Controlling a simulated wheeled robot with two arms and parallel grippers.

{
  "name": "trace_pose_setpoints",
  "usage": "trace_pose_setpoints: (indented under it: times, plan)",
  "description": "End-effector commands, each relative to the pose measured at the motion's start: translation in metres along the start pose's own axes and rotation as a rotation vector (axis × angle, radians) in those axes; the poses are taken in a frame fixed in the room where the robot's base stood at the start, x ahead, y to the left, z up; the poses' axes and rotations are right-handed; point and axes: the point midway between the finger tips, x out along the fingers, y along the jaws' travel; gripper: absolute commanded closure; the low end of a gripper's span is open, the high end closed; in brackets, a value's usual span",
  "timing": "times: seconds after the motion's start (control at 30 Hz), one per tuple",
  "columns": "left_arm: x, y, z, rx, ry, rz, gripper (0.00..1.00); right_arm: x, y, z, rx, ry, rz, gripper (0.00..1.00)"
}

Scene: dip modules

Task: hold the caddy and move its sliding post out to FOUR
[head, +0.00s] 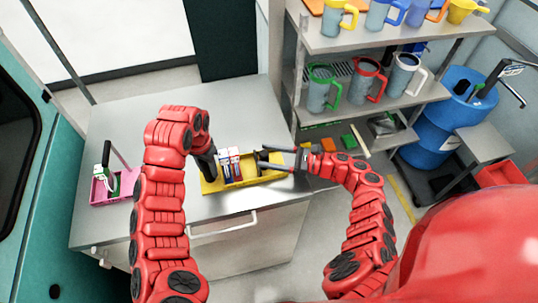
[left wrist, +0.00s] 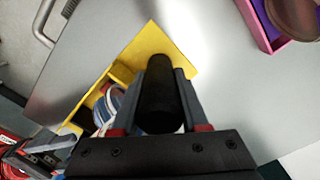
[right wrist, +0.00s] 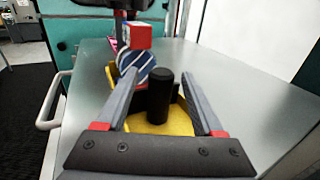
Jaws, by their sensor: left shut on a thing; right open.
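The yellow caddy (head: 250,183) lies on the metal table near its front edge; it also shows in the left wrist view (left wrist: 150,42) and the right wrist view (right wrist: 178,122). My left gripper (head: 211,168) is shut on an upright black post (left wrist: 160,95) at the caddy's left end. My right gripper (head: 266,158) is open at the caddy's right part. Its fingers stand on either side of another upright black post (right wrist: 160,97), with gaps visible on both sides. White, blue and red packs (head: 230,164) stand in the caddy between the grippers. No FOUR mark is legible.
A pink tray (head: 110,188) with a green and white thing stands at the table's left. A shelf (head: 340,42) with several mugs stands behind on the right, beside a blue barrel (head: 445,125). The table behind the caddy is clear.

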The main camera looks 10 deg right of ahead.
Motion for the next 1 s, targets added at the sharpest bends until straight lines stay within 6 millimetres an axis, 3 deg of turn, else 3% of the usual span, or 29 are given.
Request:
trace_pose_setpoints:
  times: [0.17,0.53,0.73,1.0]
  plan:
    - [0.0,0.0,0.0,0.0,0.0,0.0,1.0,-0.017,-0.002,0.0,0.0,0.002,-0.006,0.31]
    - [0.0,0.0,0.0,0.0,0.0,0.0,1.0,-0.099,-0.003,0.001,0.0,-0.002,-0.01,0.31]
    - [0.0,0.0,0.0,0.001,0.0,0.0,1.0,-0.116,-0.001,0.0,-0.001,-0.001,-0.005,0.31]
    - [0.0,0.0,0.0,0.001,0.0,0.0,1.0,-0.12,-0.001,0.0,0.0,0.0,-0.002,0.31]
